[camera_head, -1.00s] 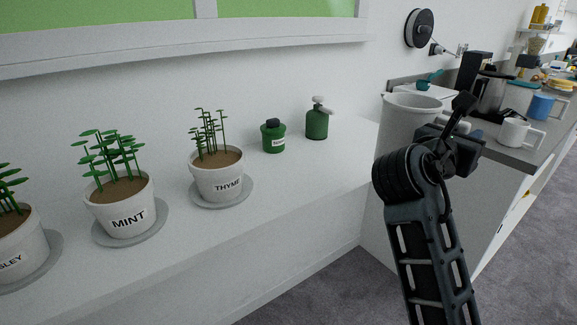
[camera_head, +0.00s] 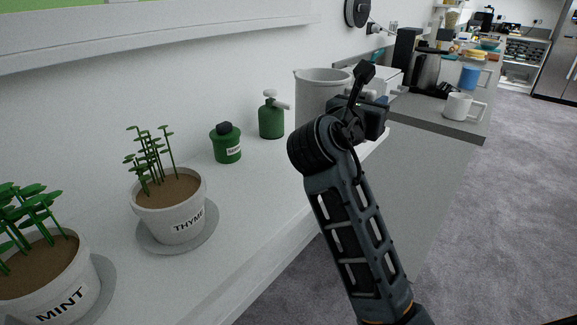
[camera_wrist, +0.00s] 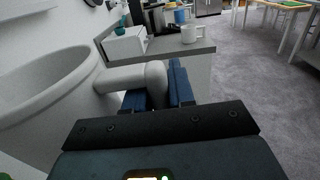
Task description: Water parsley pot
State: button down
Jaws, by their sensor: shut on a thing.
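A large light-grey jug (camera_head: 316,92) is upright above or at the far end of the white ledge. In the wrist view the jug (camera_wrist: 45,95) fills the left side, its wide mouth upward. My gripper (camera_wrist: 163,92) has its blue pads closed around the jug's handle (camera_wrist: 130,76). What is inside the jug cannot be seen. In the head view my wrist hides the fingers. The parsley pot is not in view now. The mint pot (camera_head: 55,285) and thyme pot (camera_head: 170,218) stand on saucers on the ledge.
A green bottle (camera_head: 227,147) and a green pump bottle (camera_head: 271,120) stand on the ledge (camera_head: 250,200). Beyond the jug, a grey counter (camera_head: 430,110) holds a white mug (camera_head: 458,106) and a kettle (camera_head: 426,72). Open carpet (camera_head: 500,220) lies to the right.

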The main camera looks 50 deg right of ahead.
jog(key=shift+w+a+f+p, duration=0.15)
jog(key=shift+w+a+f, duration=0.8)
jog(key=shift+a+f, duration=0.8)
jog(key=shift+w+a+f+p, duration=0.1)
jog(key=shift+w+a+f, duration=0.85)
jog(key=shift+a+f, duration=0.75)
jog(key=shift+w+a+f+p, duration=0.15)
jog(key=shift+w+a+f, duration=0.8)
jog(key=shift+a+f, duration=0.75)
jog(key=shift+d+f, duration=0.1)
jog(key=shift+f, duration=0.05)
jog(key=c, duration=1)
grip_release()
jog(key=shift+f, duration=0.1)
jog(key=shift+o, duration=0.2)
jog(key=shift+f, duration=0.1)
